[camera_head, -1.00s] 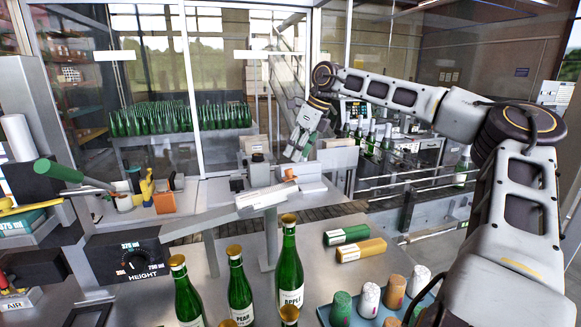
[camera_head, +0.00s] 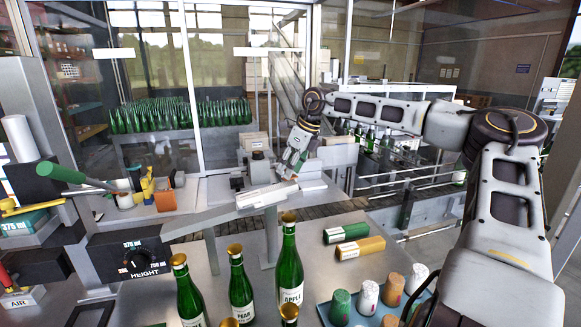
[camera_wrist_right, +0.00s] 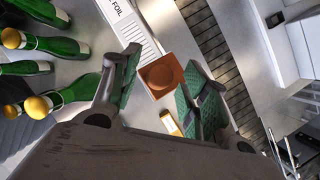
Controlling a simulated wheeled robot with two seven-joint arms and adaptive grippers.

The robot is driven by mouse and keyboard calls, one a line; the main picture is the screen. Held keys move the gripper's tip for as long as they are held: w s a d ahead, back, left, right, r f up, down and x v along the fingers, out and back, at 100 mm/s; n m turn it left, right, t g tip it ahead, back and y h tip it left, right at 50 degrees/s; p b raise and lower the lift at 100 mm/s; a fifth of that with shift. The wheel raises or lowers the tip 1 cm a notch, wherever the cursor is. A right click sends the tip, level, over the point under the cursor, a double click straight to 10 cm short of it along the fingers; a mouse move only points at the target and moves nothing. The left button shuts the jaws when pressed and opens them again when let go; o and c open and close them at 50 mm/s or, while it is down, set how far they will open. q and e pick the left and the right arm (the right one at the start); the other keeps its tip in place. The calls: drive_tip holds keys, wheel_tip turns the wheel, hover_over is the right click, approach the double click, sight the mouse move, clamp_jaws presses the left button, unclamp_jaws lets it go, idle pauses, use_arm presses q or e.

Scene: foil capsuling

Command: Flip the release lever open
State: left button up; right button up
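No lever in view is labelled as the release lever. A long lever with a green grip (camera_head: 60,172) rises at a slant at the left in the head view. A small red-handled lever (camera_head: 6,276) stands above the AIR label at the lower left. My right gripper (camera_head: 290,173) is over the far end of the metal bench, well right of both levers. In the wrist view its green-padded fingers (camera_wrist_right: 160,80) are spread apart, with a brown square block with a round top (camera_wrist_right: 160,76) showing between them. I cannot tell whether they touch it. My left gripper is not in view.
Green bottles with gold tops (camera_head: 240,288) stand at the front middle. A tray of coloured capsules (camera_head: 325,311) is at the lower right, near green and yellow boxes (camera_head: 360,247). A HEIGHT dial (camera_head: 137,260) is at the left. Bare bench (camera_head: 225,250) shows behind the bottles.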

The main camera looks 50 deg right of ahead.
drive_tip(key=c, duration=0.9)
drive_tip(key=shift+c, duration=0.2)
drive_tip(key=shift+w+r+p, duration=0.1)
drive_tip(key=shift+r+p, duration=0.05)
drive_tip(key=shift+p, duration=0.25)
